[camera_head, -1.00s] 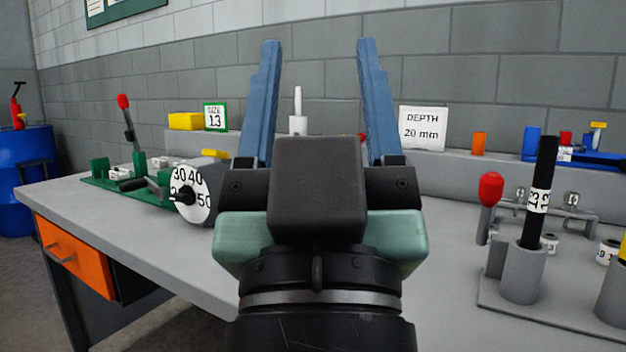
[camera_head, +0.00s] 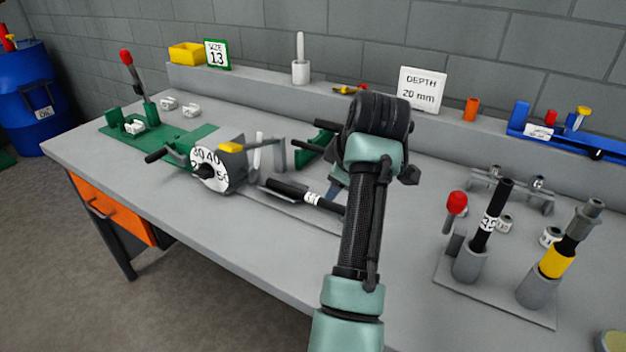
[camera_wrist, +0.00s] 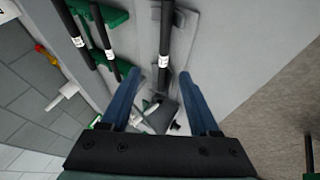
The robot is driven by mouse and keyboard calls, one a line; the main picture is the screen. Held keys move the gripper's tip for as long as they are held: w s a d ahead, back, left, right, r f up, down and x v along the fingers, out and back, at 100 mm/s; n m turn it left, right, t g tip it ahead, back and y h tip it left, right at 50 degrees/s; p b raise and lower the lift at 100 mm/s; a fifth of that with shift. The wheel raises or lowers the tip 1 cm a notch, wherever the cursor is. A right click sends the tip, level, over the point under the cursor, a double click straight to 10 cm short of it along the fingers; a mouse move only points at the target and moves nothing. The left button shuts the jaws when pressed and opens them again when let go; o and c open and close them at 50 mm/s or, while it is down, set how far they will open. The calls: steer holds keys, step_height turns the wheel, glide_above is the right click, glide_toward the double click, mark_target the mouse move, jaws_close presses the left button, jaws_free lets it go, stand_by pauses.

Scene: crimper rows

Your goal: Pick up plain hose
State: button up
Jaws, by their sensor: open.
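A black hose with a white label (camera_head: 328,204) lies on a low grey tray in mid-bench, right of the dial. In the wrist view this hose (camera_wrist: 165,42) runs up the picture, ahead of and between the blue fingers of my gripper (camera_wrist: 160,76). The fingers are open and empty, pointing down over the bench. In the head view my own arm hides most of the gripper and the hose's right end. Two more labelled black hoses (camera_wrist: 77,28) (camera_wrist: 103,38) lie by green supports, to the left in the wrist view. Another labelled black hose (camera_head: 490,215) stands in a grey cup at right.
A dial device (camera_head: 212,170) stands left of the tray. A hose with a yellow band and grey fitting (camera_head: 558,262) stands in a right-hand cup. A red-knobbed lever (camera_head: 456,204) is nearby. The back ledge holds a depth sign (camera_head: 421,90). The bench's front left is clear.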

steer(key=b, duration=0.1)
glide_toward(327, 203)
steer(key=shift+w+a+f+g, duration=0.15)
steer(key=shift+w+f+g, duration=0.15)
steer(key=shift+w+f, duration=0.7)
steer(key=shift+b+x, duration=1.3)
steer(key=shift+x, duration=1.6)
jaws_close()
